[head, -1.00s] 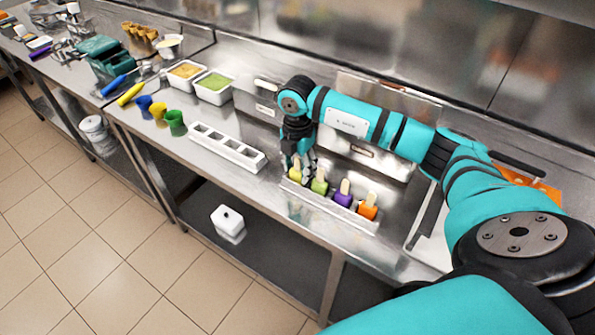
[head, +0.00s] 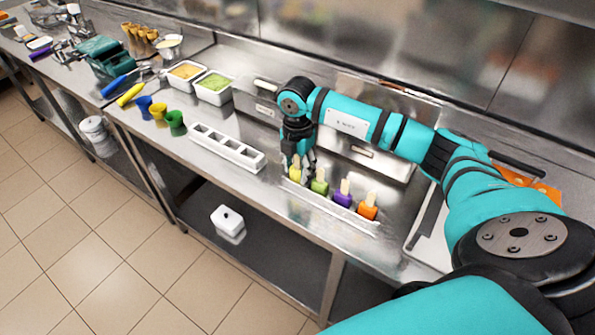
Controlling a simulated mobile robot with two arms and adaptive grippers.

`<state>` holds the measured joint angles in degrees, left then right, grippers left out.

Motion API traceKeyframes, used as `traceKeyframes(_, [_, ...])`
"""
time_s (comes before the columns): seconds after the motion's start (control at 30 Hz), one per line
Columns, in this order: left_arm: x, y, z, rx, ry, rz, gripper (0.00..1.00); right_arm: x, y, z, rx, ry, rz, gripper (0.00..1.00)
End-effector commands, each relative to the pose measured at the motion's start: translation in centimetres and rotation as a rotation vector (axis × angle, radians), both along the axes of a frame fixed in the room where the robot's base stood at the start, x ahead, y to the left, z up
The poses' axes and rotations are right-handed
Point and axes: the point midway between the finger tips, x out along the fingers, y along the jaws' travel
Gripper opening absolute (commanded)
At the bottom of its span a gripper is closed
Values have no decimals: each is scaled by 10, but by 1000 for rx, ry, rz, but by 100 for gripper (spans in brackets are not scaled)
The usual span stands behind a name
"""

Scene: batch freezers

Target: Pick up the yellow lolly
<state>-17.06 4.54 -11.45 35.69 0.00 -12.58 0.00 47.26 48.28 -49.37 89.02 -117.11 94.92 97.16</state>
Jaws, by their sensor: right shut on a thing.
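The yellow lolly (head: 295,174) is at the left end of a row of lollies on the steel counter. My right gripper (head: 300,163) reaches down from above and is shut on it; its fingers hide part of the stick. A green lolly (head: 319,186), a purple lolly (head: 343,197) and an orange lolly (head: 368,209) stand to the right in a long pale holder (head: 330,206). I cannot tell whether the yellow lolly's lower end is clear of the holder. My left gripper is not in view.
A white tray with empty slots (head: 226,148) lies left of the holder. Green, yellow and blue cups (head: 175,122) and two food tubs (head: 213,88) stand further left. A steel wall closes off the back, and a white tray lies right under my arm.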

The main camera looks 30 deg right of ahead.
Motion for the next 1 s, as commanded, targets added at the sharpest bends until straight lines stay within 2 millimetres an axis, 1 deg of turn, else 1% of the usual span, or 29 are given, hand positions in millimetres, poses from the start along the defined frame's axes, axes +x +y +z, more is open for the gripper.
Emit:
traceKeyframes(0.07, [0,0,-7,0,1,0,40,1,0,6,0,-3,0,11])
traceKeyframes(0.2, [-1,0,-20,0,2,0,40,1,0,26,0,-6,2,11])
traceKeyframes(0.27, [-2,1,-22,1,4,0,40,-9,7,26,1,-1,5,11])
traceKeyframes(0.47, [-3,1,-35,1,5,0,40,-41,30,29,0,-1,6,11])
traceKeyframes(0.7, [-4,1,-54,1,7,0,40,-90,65,34,1,-2,8,11])
traceKeyframes(0.8, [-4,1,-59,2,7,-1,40,-106,78,37,2,-1,6,11])
traceKeyframes(0.9, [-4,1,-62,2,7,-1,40,-117,86,40,0,-1,4,11])
traceKeyframes(1.0, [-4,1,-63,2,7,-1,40,-125,92,42,1,-1,3,11])
